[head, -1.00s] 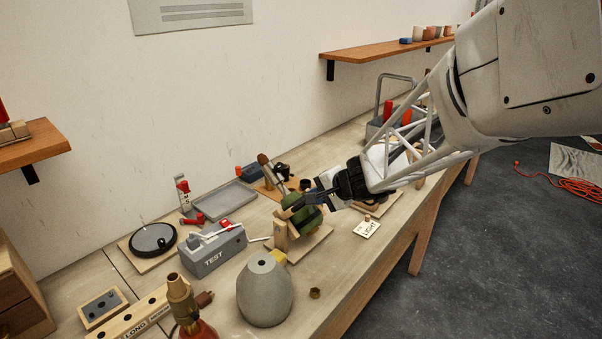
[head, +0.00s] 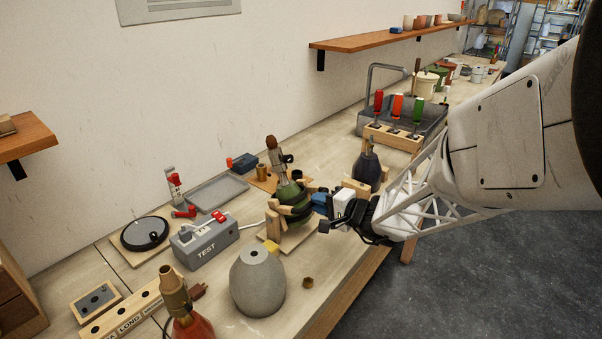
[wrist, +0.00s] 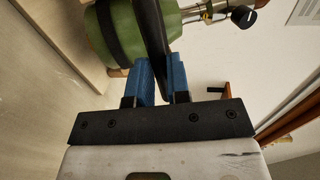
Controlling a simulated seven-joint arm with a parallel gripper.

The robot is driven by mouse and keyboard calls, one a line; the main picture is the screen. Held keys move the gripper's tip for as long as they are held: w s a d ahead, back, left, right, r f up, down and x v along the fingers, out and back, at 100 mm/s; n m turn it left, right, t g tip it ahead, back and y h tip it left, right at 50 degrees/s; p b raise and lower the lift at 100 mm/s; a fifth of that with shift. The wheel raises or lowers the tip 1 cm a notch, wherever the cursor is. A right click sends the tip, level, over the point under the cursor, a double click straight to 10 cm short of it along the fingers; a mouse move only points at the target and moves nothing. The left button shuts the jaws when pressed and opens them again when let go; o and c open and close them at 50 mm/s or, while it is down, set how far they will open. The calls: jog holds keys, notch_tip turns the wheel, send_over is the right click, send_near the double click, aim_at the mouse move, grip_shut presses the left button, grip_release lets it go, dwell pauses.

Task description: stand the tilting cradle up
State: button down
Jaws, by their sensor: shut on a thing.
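The tilting cradle (head: 284,240) is a wooden stand on a board, with dark bands around a green lamp body (head: 293,198). The green body stands close to upright, with its brown socket (head: 271,145) on top. My gripper (head: 318,203) reaches in from the right at the cradle's side. In the wrist view my blue fingers (wrist: 162,62) are shut on a dark flat piece of the cradle (wrist: 151,30), beside the banded green body (wrist: 104,30). The fingers hide part of the cradle's right side in the head view.
A grey rounded lamp base (head: 257,285) and a small brass part (head: 308,283) stand in front. The grey TEST box (head: 205,242) is to the left. A dark bottle-shaped body (head: 367,168) and a screwdriver rack (head: 393,135) stand behind my gripper.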

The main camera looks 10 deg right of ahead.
jog(key=shift+t+y, duration=0.9)
jog(key=shift+s+d+f, duration=0.1)
jog(key=shift+s+f, duration=0.05)
jog(key=shift+f, duration=0.55)
jog(key=shift+s+d+f, duration=0.15)
jog(key=shift+f, duration=0.5)
jog(key=shift+s+d+f, duration=0.1)
jog(key=shift+s+f, duration=0.05)
jog(key=shift+f, duration=0.55)
jog(key=shift+s+f, duration=0.1)
jog(key=shift+f, duration=0.2)
jog(key=c, duration=1.1)
grip_release()
jog(key=shift+r, duration=0.15)
jog(key=shift+d+r, duration=0.1)
jog(key=shift+d, duration=0.05)
jog(key=v, duration=0.7)
jog(key=shift+s, duration=0.2)
